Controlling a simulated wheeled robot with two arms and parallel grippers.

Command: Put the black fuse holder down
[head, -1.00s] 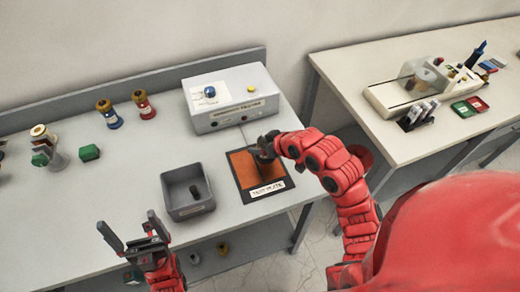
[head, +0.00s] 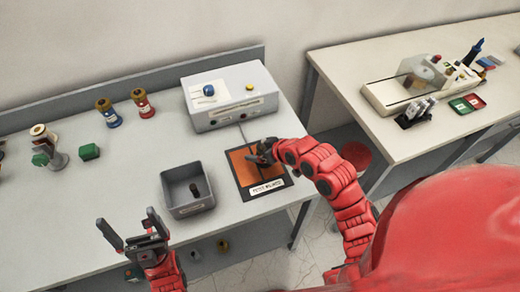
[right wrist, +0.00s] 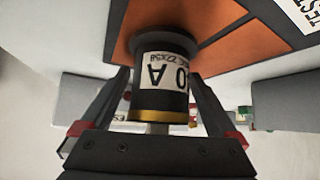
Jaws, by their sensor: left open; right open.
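The black fuse holder (right wrist: 160,68) has a white label and a gold band. In the right wrist view its flange end meets the orange plate (right wrist: 205,45), and its body lies between my right fingers. My right gripper (right wrist: 158,92) is open, one finger on each side of it. In the head view my right gripper (head: 266,150) is over the orange plate (head: 247,175) and largely hides the holder. My left gripper (head: 137,236) is open and empty near the table's front edge.
A grey open tray (head: 189,211) with a dark piece (head: 196,191) inside stands left of the plate. A grey box (head: 231,97) with knobs is behind it. Blue (head: 109,113) and red (head: 143,103) gold-topped pieces and a green block (head: 89,152) stand further left.

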